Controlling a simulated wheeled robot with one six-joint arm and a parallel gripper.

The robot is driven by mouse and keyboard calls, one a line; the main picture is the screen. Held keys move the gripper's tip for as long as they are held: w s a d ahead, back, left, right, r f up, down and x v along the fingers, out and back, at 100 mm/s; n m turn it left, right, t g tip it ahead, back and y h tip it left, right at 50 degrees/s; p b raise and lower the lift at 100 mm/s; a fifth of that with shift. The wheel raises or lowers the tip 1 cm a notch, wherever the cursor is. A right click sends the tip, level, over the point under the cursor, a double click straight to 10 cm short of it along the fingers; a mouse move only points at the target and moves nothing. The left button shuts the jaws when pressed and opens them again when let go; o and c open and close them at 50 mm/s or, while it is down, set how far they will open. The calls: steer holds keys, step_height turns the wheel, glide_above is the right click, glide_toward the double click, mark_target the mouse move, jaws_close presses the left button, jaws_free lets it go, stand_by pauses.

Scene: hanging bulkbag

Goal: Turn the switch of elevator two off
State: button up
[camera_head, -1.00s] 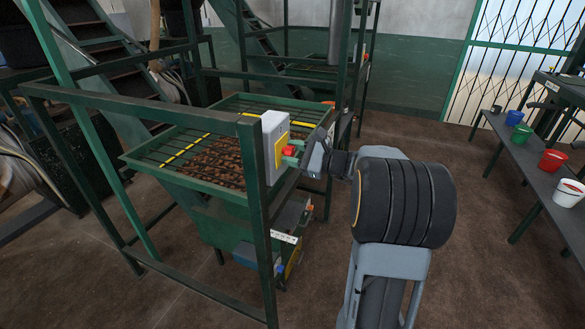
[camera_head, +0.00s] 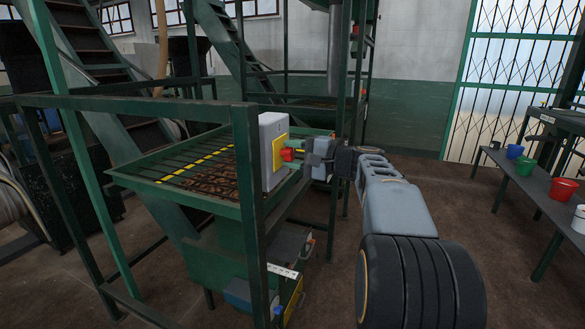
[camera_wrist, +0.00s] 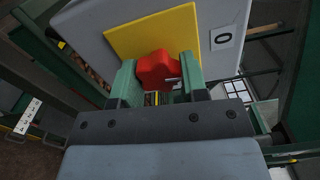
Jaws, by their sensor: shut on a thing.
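A grey switch box (camera_head: 269,140) with a yellow plate (camera_head: 279,153) is fixed on a green frame post in the head view. Its red switch knob (camera_head: 287,154) sticks out to the right. My gripper (camera_head: 296,150) reaches it from the right and is shut on the red knob. In the wrist view, the red knob (camera_wrist: 157,69) sits between the two green fingers of my gripper (camera_wrist: 158,80), in front of the yellow plate (camera_wrist: 155,35). The knob's exact turn angle is hard to tell.
A green hopper (camera_head: 200,170) with a grate and brown material lies behind the frame post (camera_head: 250,215). A dark bench (camera_head: 530,180) with several coloured buckets stands at the right. Open floor lies between them.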

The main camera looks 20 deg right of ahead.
steer(key=shift+f+n+b, duration=0.15)
steer(key=shift+n+b, duration=0.45)
steer(key=shift+n, duration=0.3)
steer(key=o, duration=0.9)
steer(key=v, duration=1.4)
steer(key=shift+a, duration=0.1)
